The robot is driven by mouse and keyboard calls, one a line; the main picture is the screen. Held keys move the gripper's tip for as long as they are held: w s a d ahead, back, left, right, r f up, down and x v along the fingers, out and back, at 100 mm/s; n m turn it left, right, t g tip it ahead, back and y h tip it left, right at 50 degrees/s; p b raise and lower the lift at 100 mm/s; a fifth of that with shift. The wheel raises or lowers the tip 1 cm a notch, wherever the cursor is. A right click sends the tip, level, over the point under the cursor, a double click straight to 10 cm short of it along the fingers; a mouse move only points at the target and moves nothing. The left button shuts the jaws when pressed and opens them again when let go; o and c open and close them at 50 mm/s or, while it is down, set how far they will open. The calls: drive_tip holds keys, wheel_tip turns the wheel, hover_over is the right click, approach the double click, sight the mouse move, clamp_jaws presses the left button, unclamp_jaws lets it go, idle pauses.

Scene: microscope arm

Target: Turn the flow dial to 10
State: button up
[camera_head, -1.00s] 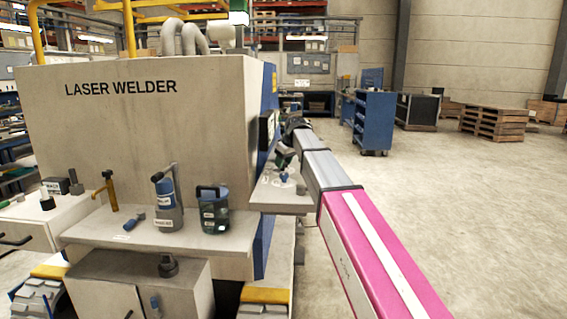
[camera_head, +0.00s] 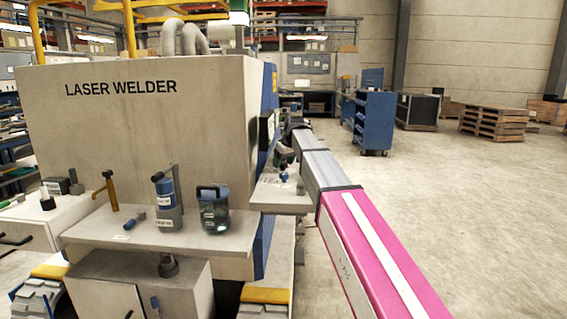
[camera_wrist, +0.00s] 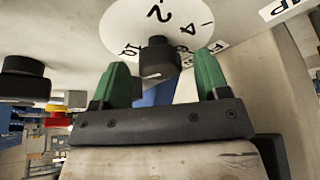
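The flow dial shows in the wrist view as a round white plate (camera_wrist: 118,32) with dark numbers, including a 2 and a 4, and a dark knob (camera_wrist: 158,62) standing out from it. I cannot read the knob's setting. My gripper (camera_wrist: 164,74) has two green fingers spread wide, one on each side of the knob, with gaps between fingers and knob. In the head view my gripper is small and partly hidden at the welder's right side, and I cannot make out the dial there.
Another black knob (camera_wrist: 24,80) is left of the dial in the wrist view. In the head view the laser welder (camera_head: 130,100) has a front shelf holding a grey bottle (camera_head: 167,205) and a jug (camera_head: 213,210).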

drive_tip(key=v, duration=1)
drive_tip(key=shift+r, duration=0.4)
drive_tip(key=shift+s+d, duration=0.15)
